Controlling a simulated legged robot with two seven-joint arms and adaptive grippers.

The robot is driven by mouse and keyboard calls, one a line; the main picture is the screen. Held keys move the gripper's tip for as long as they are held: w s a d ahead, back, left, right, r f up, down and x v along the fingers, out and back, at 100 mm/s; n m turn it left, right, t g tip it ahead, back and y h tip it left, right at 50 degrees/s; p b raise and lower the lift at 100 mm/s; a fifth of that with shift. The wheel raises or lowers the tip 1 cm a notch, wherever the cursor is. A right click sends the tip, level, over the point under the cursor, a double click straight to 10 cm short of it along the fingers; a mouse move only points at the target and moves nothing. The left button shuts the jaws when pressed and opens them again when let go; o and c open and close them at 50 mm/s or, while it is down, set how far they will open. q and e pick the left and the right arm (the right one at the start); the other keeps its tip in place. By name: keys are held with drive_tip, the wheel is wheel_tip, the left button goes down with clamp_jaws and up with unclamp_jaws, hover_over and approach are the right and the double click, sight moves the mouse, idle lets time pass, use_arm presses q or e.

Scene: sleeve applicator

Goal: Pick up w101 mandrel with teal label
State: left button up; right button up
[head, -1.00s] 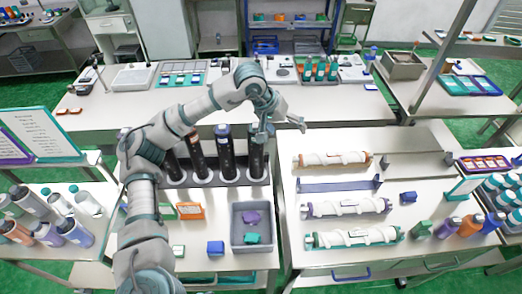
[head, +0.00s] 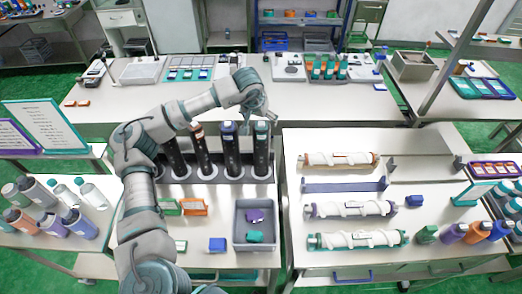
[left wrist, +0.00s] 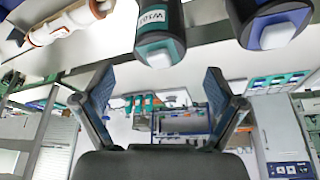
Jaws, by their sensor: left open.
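The mandrel with the teal end (head: 261,158) is a dark upright cylinder at the right end of the rack row. In the left wrist view its teal end (left wrist: 158,42) carries a white label, and its printing is hard to read. My left gripper (head: 268,115) is above and close to its top in the head view. In the left wrist view the left gripper's fingers (left wrist: 158,82) are spread with nothing between them, and the teal end lies just beyond their tips. My right gripper is not in view.
A blue-topped mandrel (head: 231,155) and an orange-topped one (head: 203,158) stand to the left in the rack. A grey bin (head: 240,241) with purple and teal pieces is in front. White-wrapped rollers (head: 345,159) lie on the right table.

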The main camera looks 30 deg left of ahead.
sight(260, 124)
use_arm(q)
drive_tip(key=x, duration=0.2)
drive_tip(key=p+x, duration=0.1)
drive_tip(key=x, duration=0.2)
drive_tip(key=shift+s+f, duration=0.2)
clamp_jaws()
